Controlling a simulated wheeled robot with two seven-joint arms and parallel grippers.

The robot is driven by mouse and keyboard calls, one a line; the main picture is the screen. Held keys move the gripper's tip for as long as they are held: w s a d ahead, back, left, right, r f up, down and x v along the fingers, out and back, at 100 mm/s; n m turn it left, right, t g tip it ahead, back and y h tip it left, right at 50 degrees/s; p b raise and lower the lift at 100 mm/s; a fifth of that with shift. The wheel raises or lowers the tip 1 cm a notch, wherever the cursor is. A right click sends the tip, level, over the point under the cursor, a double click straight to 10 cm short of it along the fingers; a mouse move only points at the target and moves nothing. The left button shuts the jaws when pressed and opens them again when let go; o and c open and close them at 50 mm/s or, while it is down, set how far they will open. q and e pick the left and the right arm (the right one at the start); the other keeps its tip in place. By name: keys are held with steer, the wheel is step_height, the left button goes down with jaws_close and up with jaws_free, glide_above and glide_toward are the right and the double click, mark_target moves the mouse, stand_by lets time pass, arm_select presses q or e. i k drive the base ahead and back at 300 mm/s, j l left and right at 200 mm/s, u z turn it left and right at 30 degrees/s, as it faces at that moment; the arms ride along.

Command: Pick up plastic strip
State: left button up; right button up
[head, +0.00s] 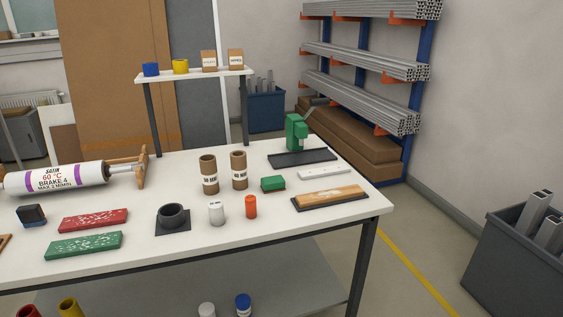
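Several flat strips lie on the white workbench (215,255), and I cannot tell for certain which is the plastic strip. A slim white strip (324,173) lies at the right, between a black base plate and a wood-coloured strip (333,196) on a dark base. A red strip (93,220) with white marks lies at the left. A green strip (84,245) with white marks lies just in front of it. Neither of my grippers shows in the head view.
Two brown tubes (208,173), a black cup on a square plate (173,217), a white container (216,212), an orange cylinder (251,206) and a green block (273,184) stand mid-bench. A green hand press (296,133) stands behind. A large white roller (60,178) lies left.

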mark_target(306, 174)
steer(key=i+l+u, duration=0.95)
steer(key=l+u, duration=0.25)
